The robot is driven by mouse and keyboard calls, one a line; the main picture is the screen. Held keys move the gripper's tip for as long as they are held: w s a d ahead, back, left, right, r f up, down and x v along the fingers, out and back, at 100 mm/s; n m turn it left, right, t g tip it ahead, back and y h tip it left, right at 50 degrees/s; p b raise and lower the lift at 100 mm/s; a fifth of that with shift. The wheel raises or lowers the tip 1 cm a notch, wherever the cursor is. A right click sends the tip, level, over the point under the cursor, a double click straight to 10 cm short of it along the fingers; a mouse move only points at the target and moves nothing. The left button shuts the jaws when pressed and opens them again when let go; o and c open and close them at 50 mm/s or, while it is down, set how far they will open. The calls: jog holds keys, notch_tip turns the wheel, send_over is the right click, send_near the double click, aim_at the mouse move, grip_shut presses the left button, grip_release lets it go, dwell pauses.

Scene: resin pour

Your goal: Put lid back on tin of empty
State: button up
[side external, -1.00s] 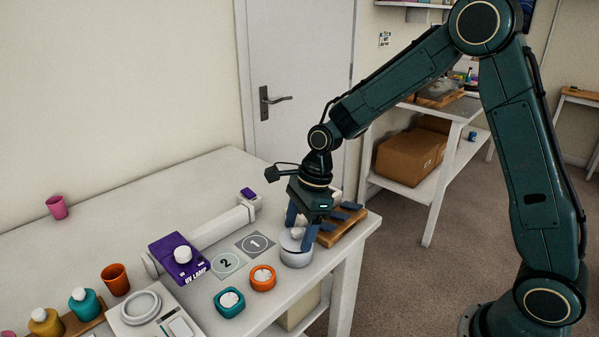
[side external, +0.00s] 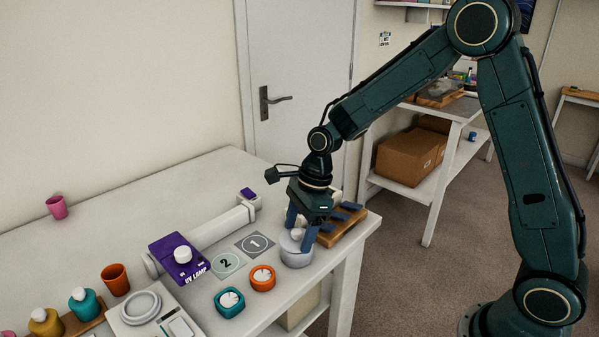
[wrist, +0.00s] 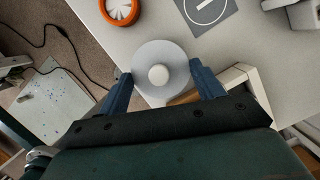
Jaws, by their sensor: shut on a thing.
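A round pale grey tin (side external: 296,257) stands near the front right edge of the white table. Its lid (wrist: 160,55), a pale disc with a round white knob (wrist: 158,75), is over the tin's top in the wrist view. My gripper (side external: 301,231) points down over it, with one blue finger on each side of the lid. It is shut on the lid, and the knob shows between the fingers. The lid looks level and on the tin. The fingers partly hide the seam, so I cannot tell whether it is fully seated.
A wooden rack (side external: 342,226) with blue pieces stands right behind the tin. Mats marked 1 (side external: 268,238) and 2 (side external: 239,268), an orange dial (side external: 263,287), a teal dial (side external: 221,306) and a purple UV lamp (side external: 165,247) are to the left.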

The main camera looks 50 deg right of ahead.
jog(key=o, duration=1.2)
jog(key=shift+r, duration=0.1)
jog(key=shift+r, duration=3.4)
jog(key=shift+c, duration=0.2)
grip_shut()
jog(key=shift+f, duration=2.5)
